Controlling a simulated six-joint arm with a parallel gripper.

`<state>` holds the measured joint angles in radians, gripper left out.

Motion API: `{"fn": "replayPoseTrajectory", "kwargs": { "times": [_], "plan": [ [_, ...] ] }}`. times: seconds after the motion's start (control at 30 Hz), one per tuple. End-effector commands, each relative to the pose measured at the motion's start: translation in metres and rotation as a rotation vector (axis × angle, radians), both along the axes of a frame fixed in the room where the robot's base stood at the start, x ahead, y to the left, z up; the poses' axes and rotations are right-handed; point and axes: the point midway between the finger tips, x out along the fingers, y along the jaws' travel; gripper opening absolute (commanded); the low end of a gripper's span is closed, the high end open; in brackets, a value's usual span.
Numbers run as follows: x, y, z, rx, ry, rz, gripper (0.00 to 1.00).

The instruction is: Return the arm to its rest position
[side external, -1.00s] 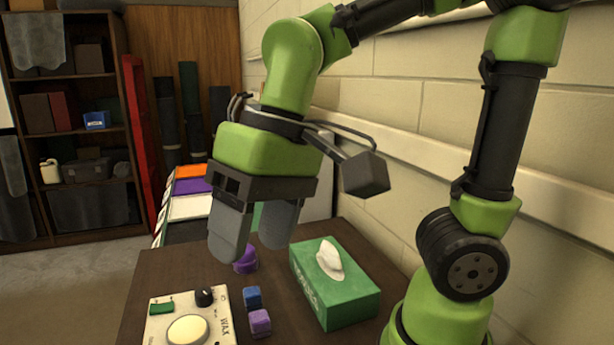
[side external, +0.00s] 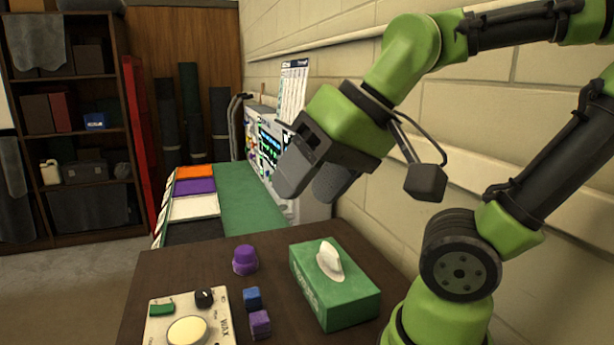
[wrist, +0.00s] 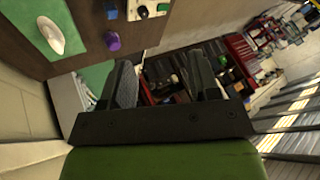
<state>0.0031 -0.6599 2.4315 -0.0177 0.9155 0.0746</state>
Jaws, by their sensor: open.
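My gripper (side external: 312,185) is open and empty in the side external view. It hangs in the air above and behind the green tissue box, tilted with its fingers pointing down and left. In the wrist view my gripper (wrist: 165,85) shows two grey fingers spread apart with nothing between them. My arm is bent, with its wrist close to the block wall at the right.
The dark table holds a green tissue box (side external: 335,285), a purple knob-shaped piece (side external: 245,261), a blue cube (side external: 252,298), a purple cube (side external: 260,323) and a white control panel (side external: 187,318). A wall (side external: 420,110) runs close behind my arm. Shelves (side external: 75,120) stand far left.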

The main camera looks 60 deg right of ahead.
Motion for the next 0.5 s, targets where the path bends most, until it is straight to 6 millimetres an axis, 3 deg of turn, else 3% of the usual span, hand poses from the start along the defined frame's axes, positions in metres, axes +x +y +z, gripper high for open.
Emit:
{"fn": "replayPoseTrajectory", "kwargs": {
  "times": [0.5],
  "plan": [
    [0.0038, -0.0002, 0.0012, 0.009, 0.013, -0.016, 0.56]
  ]
}}
